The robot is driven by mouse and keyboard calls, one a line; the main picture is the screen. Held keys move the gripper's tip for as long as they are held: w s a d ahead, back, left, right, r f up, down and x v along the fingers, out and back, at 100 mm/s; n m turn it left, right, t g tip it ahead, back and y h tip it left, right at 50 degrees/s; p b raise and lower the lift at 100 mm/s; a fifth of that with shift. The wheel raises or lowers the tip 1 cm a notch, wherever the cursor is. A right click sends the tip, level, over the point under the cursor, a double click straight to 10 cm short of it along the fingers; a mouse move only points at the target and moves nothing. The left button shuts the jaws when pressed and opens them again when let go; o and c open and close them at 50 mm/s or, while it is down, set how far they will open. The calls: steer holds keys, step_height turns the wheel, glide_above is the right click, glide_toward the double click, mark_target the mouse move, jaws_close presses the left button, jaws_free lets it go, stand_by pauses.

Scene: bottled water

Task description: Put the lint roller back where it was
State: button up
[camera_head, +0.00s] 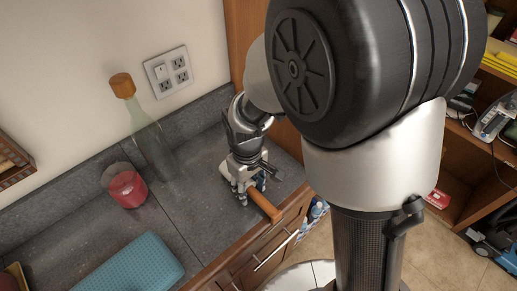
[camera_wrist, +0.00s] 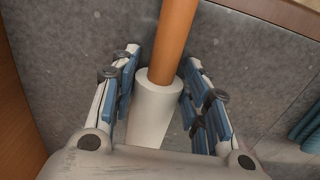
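The lint roller has an orange handle (camera_head: 264,204) and a white roll, whose near end shows by the fingers. It lies at the grey counter's front edge, the handle pointing toward the edge. In the wrist view its handle (camera_wrist: 174,38) runs up from the white roll (camera_wrist: 154,108). My gripper (camera_head: 247,184) is down at the roller, with blue-padded fingers. In the wrist view my gripper (camera_wrist: 163,68) has one finger on each side of the roller, spread apart, with a narrow gap at the left. Firm contact on the right cannot be told.
The counter (camera_head: 195,200) holds a clear bottle with a wooden stopper (camera_head: 122,85), a red candle in a glass (camera_head: 128,188) and a teal box (camera_head: 130,265). An outlet (camera_head: 168,72) is on the wall behind. A wooden shelf (camera_head: 460,150) stands at right.

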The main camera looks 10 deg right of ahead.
mark_target(249, 188)
steer(key=o, duration=0.4)
steer(key=shift+c, duration=0.2)
steer(key=s+d+r+m+t+p, duration=0.1)
steer(key=d+r+p, duration=0.1)
steer(key=r, duration=0.8)
steer(key=s+d+r+m+t+p, duration=0.1)
steer(key=s+d+r+p, duration=0.15)
steer(key=r, duration=0.75)
steer(key=s+d+r+m+t, duration=0.2)
steer(key=s+d+r+m, duration=0.2)
steer(key=s, duration=0.6)
steer(key=shift+d+r+m+t, duration=0.3)
steer(key=shift+d+m, duration=0.1)
steer(key=shift+d, duration=0.75)
